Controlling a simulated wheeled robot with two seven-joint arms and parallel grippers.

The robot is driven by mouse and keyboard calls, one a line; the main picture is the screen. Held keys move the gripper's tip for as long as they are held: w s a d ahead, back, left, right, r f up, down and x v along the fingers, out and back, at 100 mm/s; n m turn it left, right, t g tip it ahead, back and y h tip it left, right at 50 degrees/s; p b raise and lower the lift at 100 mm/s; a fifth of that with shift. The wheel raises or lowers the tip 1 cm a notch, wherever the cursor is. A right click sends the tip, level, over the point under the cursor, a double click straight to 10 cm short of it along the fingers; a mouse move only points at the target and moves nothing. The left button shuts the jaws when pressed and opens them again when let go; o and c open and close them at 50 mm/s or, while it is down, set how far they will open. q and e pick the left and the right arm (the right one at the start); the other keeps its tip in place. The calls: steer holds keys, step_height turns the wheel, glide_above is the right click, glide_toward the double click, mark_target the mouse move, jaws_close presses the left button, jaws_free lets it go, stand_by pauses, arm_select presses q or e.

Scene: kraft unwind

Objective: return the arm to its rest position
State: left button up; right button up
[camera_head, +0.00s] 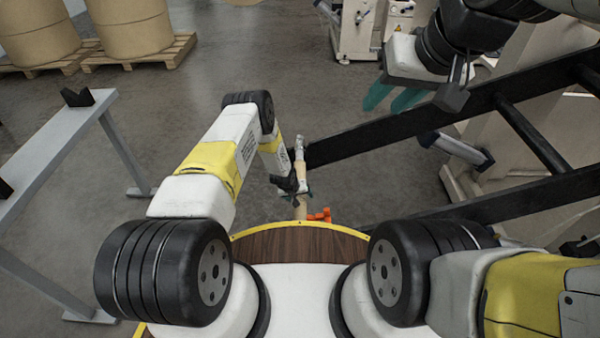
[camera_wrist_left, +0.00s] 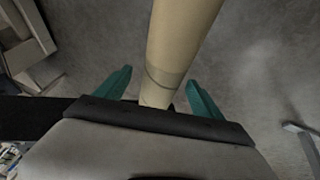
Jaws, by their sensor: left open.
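My left gripper (camera_head: 299,192) hangs beyond the round wooden top, at the end of the white and yellow arm. In the left wrist view its two teal fingers (camera_wrist_left: 160,76) stand open. A tan tube (camera_wrist_left: 181,38) runs between them, with a gap showing beside each finger; it looks free of both. In the head view part of the tan tube (camera_head: 301,208) shows by the gripper, the rest partly hidden by it. My right gripper (camera_head: 388,104) is at the upper right, its teal fingers apart with nothing seen between them.
A dark frame with rails (camera_head: 400,133) runs across the right, close to both grippers. A grey metal stand (camera_head: 60,150) is at the left. Large kraft rolls (camera_head: 130,28) sit on pallets (camera_head: 140,57) at the back left. Orange pieces (camera_head: 320,215) lie near the wooden top's (camera_head: 300,242) far edge.

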arm_select(q)
steer(key=v, duration=0.5)
steer(key=shift+r, duration=0.25)
steer(key=w+a+r, duration=0.2)
steer(key=r, duration=1)
steer(key=w+a+r, duration=0.3)
steer(key=r, duration=1)
steer(key=s+a+r+t+y, duration=0.1)
steer(key=s+a+r, duration=0.15)
steer(key=r, duration=0.65)
steer(key=s+a+r, duration=0.1)
steer(key=s+r, duration=0.3)
steer(key=r, duration=0.5)
steer(key=s+a+r, duration=0.2)
steer(key=s+r, duration=0.7)
steer(key=s, duration=0.2)
steer(key=s+a+r, duration=0.2)
steer(key=s+r, duration=0.7)
steer(key=s, duration=0.2)
steer(key=s+m, duration=0.1)
steer(key=s, duration=0.8)
steer(key=shift+s+r+t+h, duration=0.15)
steer(key=shift+s+t+h, duration=0.15)
steer(key=shift+a, duration=0.1)
